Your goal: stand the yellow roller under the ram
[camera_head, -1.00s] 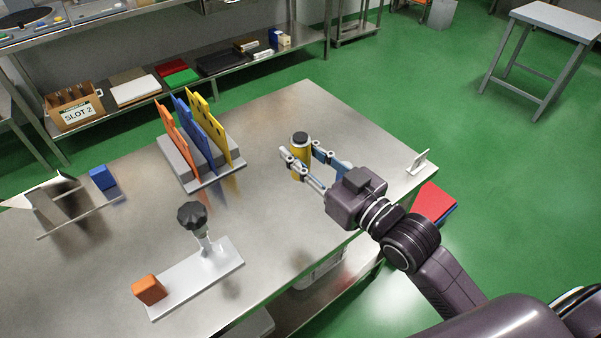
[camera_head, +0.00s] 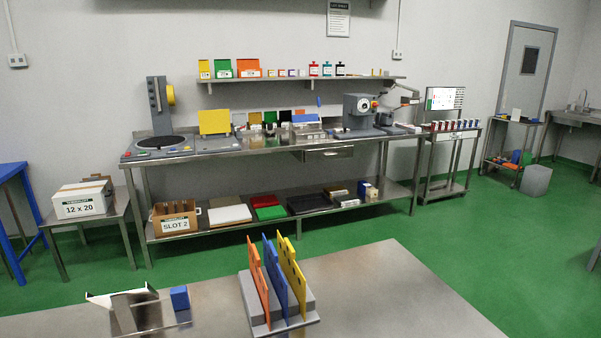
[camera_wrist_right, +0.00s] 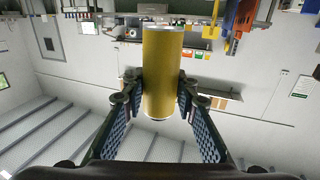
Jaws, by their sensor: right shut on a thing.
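The yellow roller (camera_wrist_right: 162,70) shows in the right wrist view, a smooth yellow cylinder with pale ends. My right gripper (camera_wrist_right: 157,88) is shut on it, one finger on each side. Neither the roller nor my right gripper shows in the head view now. I cannot tell for sure which part is the ram; a grey machine with a round front (camera_head: 360,108) and a tall grey column (camera_head: 158,105) stand on the back bench. My left gripper is in no view.
The near steel table (camera_head: 400,275) holds a grey rack (camera_head: 258,310) with orange, blue and yellow plates, and a blue block (camera_head: 179,297). The long back bench (camera_head: 250,150) is crowded. Green floor (camera_head: 460,235) lies between them. A carton (camera_head: 83,198) sits on a small left table.

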